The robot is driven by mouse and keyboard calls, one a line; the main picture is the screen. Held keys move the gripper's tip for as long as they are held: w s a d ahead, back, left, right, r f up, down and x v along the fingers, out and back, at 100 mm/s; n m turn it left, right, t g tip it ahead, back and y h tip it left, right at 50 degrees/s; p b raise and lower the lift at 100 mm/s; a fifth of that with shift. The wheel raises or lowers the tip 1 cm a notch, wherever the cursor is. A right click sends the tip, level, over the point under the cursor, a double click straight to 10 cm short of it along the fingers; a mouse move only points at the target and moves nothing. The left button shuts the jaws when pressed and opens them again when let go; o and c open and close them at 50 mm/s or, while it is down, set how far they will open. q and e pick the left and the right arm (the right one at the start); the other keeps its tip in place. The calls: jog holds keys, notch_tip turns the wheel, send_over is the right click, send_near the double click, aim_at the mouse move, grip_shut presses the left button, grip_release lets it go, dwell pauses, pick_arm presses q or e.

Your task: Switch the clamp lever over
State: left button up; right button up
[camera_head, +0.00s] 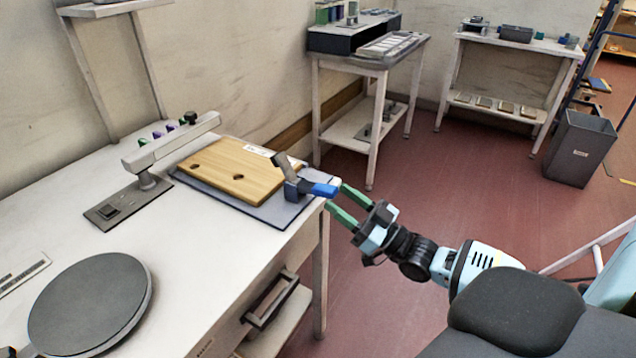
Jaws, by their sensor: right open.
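The clamp lever (318,189) is a blue handle on a dark grey clamp (291,184) at the right edge of the white table. It points to the right, toward my right gripper. The clamp stands at the corner of a wooden board (228,172) that lies on a grey mat (285,215). My right gripper (342,205) has green fingers and is open. Its fingertips are close to the end of the blue lever, just right of the table edge. I cannot tell whether they touch it. My left gripper is not in view.
The white table (200,262) holds a round grey disc (90,303) at the front left and a beam on a post (148,180) behind. A dark drawer handle (270,299) sticks out below. Two side tables and a grey bin (580,150) stand farther back. Red floor right of the table is free.

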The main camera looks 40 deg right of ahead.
aim_at(323, 187)
jog(key=shift+x, duration=3.45)
jog(key=shift+p, duration=0.3)
grip_shut()
